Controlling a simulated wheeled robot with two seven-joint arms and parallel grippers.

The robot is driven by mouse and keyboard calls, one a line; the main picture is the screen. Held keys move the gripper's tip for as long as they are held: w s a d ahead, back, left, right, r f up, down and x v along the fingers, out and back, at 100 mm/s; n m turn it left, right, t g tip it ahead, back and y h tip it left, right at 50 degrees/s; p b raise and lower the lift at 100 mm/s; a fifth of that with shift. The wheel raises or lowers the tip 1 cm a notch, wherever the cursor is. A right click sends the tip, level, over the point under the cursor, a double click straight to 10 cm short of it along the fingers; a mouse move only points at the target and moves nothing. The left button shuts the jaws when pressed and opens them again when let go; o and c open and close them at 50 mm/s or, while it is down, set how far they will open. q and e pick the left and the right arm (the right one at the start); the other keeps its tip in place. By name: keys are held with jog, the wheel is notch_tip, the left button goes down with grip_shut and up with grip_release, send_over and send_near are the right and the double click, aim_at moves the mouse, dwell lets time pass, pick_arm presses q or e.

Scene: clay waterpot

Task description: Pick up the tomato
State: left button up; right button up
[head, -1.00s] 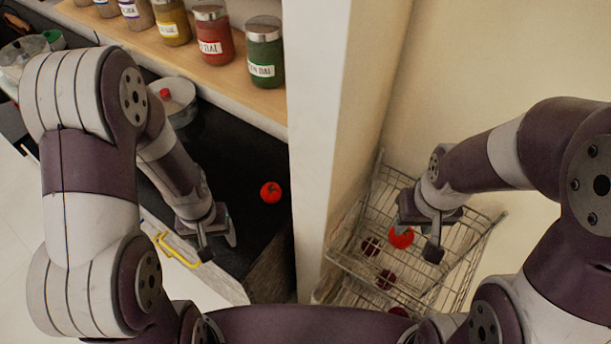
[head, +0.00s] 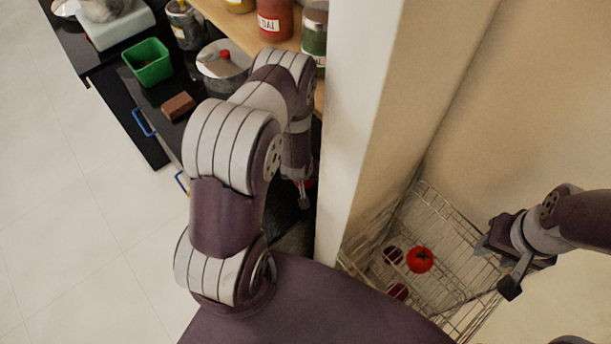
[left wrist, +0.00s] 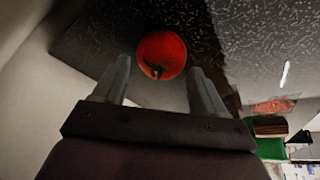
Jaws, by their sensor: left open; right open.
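A red tomato lies on the dark speckled counter. In the left wrist view the tomato (left wrist: 161,55) sits just beyond and between the fingertips of my left gripper (left wrist: 160,84), which is open and empty. In the head view my left arm hides most of this tomato, and only a red sliver (head: 309,183) shows beside the left gripper (head: 303,196). A second red tomato (head: 420,260) rests in the wire basket right of the wall. My right gripper (head: 496,268) is open and empty, to the right of that tomato and apart from it.
The wire basket (head: 452,212) also holds dark red round items (head: 393,255). A pale wall (head: 352,130) divides counter and basket. A green bin (head: 148,62), a brown block (head: 178,106), a metal pot (head: 222,62) and shelf jars (head: 275,18) stand along the counter.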

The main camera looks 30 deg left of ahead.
pick_arm(q)
jog(key=x, duration=0.3)
jog(key=shift+s+f+p, duration=0.1)
jog(key=shift+f+p, duration=0.2)
jog(key=shift+f, duration=0.15)
jog(key=shift+c, duration=0.6)
jog(key=c, duration=0.6)
jog(key=shift+a+r+b, duration=0.2)
jog(key=shift+r+b, duration=0.2)
jog(key=shift+b, duration=0.2)
notch_tip(320, 180, up, 6)
jog(key=shift+r+b, duration=0.1)
jog(key=shift+b, duration=0.45)
jog(key=s+a+b, duration=0.1)
jog(key=s+a, duration=0.2)
jog(key=a, duration=0.2)
jog(key=s+a+b, duration=0.1)
jog(key=s+a, duration=0.2)
jog(key=a, duration=0.3)
jog(key=s+a+b, duration=0.1)
jog(key=s+a, duration=0.2)
jog(key=a, duration=0.3)
jog(key=shift+s+a, duration=0.1)
jog(key=shift+a, duration=0.05)
